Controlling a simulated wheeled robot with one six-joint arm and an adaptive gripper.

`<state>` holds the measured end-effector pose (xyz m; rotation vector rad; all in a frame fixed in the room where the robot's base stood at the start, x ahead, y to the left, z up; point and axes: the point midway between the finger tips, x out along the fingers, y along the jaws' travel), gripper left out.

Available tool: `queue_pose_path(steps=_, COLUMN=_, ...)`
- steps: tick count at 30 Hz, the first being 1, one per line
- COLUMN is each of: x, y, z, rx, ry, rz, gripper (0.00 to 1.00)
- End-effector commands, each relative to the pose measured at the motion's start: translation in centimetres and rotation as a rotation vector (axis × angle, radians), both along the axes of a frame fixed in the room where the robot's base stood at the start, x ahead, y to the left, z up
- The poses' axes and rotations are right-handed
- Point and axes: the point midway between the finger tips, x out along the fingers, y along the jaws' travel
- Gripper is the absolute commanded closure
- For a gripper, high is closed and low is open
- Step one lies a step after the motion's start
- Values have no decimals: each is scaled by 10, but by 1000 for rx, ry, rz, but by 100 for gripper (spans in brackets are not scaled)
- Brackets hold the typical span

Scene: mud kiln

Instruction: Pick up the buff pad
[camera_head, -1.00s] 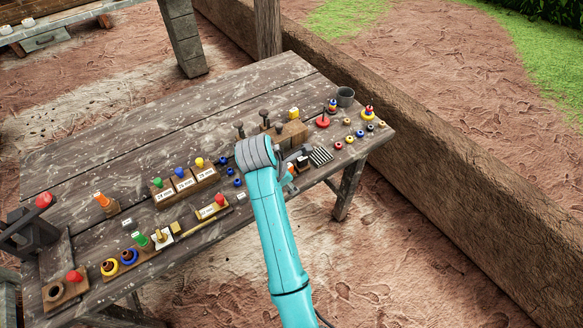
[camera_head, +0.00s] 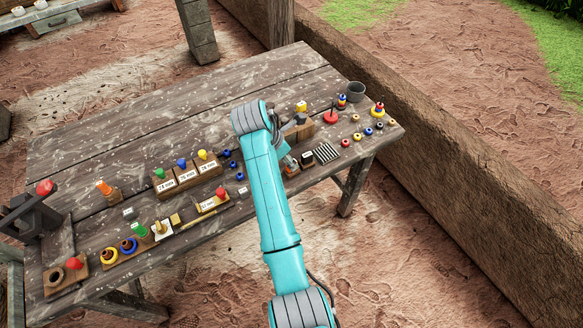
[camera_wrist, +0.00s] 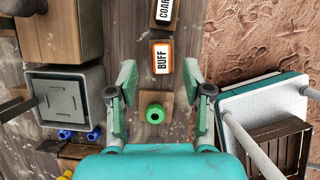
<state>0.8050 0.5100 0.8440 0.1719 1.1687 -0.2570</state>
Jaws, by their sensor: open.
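The buff pad (camera_wrist: 161,57) is a small block with an orange edge and a white label reading BUFF, lying on the wooden table in the wrist view. It shows small beside my arm in the head view (camera_head: 291,166). A similar pad (camera_wrist: 163,12), its label cut off by the frame edge, lies just beyond it. My gripper (camera_wrist: 159,72) is open and empty, one finger to each side. The buff pad appears ahead of the fingertips, roughly centred between them, and looks apart from them. In the head view my arm hides much of the gripper.
A green ring (camera_wrist: 155,113) on a small wooden block lies between my fingers in the picture. A wooden box (camera_wrist: 60,32) and grey tray (camera_wrist: 65,97) stand to the left. A dark striped piece (camera_head: 327,152) lies beyond the pads. The table's edge runs close on the right.

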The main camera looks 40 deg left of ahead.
Motion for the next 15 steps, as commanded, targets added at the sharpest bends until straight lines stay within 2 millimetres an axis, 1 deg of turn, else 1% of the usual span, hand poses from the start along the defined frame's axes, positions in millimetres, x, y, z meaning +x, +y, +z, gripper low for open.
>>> queue_pose_path(steps=1, x=3, y=-3, z=-8, rx=-3, ry=3, rz=-2, gripper=50)
queue_pose_path(steps=3, x=7, y=-5, z=-17, rx=-2, ry=3, rz=-1, gripper=50)
queue_pose_path(steps=7, x=13, y=-7, z=-31, rx=-2, ry=3, rz=-1, gripper=50)
queue_pose_path(steps=10, x=16, y=-7, z=-36, rx=-1, ry=1, rz=0, gripper=50)
queue_pose_path(steps=15, x=16, y=-7, z=-37, rx=0, ry=1, rz=0, gripper=50)
